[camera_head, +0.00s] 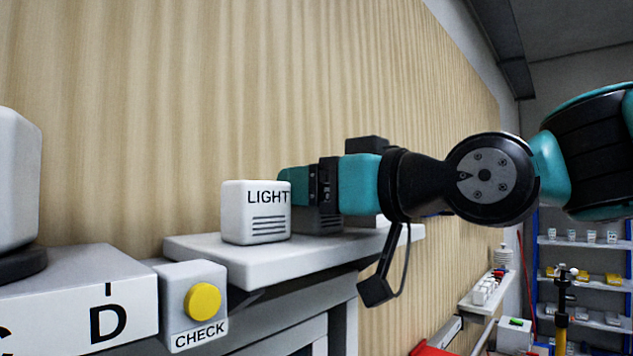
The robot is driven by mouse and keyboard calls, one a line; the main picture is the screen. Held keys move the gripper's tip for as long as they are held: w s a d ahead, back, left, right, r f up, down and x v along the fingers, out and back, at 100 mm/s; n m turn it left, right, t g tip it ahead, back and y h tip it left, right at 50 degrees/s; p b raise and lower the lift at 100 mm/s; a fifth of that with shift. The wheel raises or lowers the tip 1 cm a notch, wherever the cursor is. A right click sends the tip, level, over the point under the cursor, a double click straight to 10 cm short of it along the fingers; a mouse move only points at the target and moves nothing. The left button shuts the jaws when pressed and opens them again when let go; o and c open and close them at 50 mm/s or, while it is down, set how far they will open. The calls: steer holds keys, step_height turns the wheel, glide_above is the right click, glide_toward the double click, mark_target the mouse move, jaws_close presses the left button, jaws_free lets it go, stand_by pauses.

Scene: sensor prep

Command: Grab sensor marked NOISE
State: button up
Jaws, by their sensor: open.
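No label reading NOISE can be read in the head view. A white box-shaped sensor marked LIGHT (256,212), with several dark lines under the word, stands upright on a white shelf (300,257) against the wall. My gripper (303,195) is open and reaches in from the right, low over the shelf, just behind and to the right of the LIGHT sensor. Its fingertips are partly hidden by that sensor, so I cannot tell what lies between them. A small white part (383,221) shows behind my arm on the shelf's right side; no label on it is visible.
At left, a white block marked D (108,322) bears a rounded white object (18,180) on a dark base. A box marked CHECK with a yellow button (203,302) adjoins the shelf. Blue-framed racks (585,270) and a small shelf (487,291) stand far right.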

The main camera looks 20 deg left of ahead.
steer(key=shift+p+x, duration=0.45)
steer(key=shift+x, duration=0.6)
steer(key=c, duration=0.7)
steer(key=shift+r+b, duration=0.15)
steer(key=shift+b, duration=0.95)
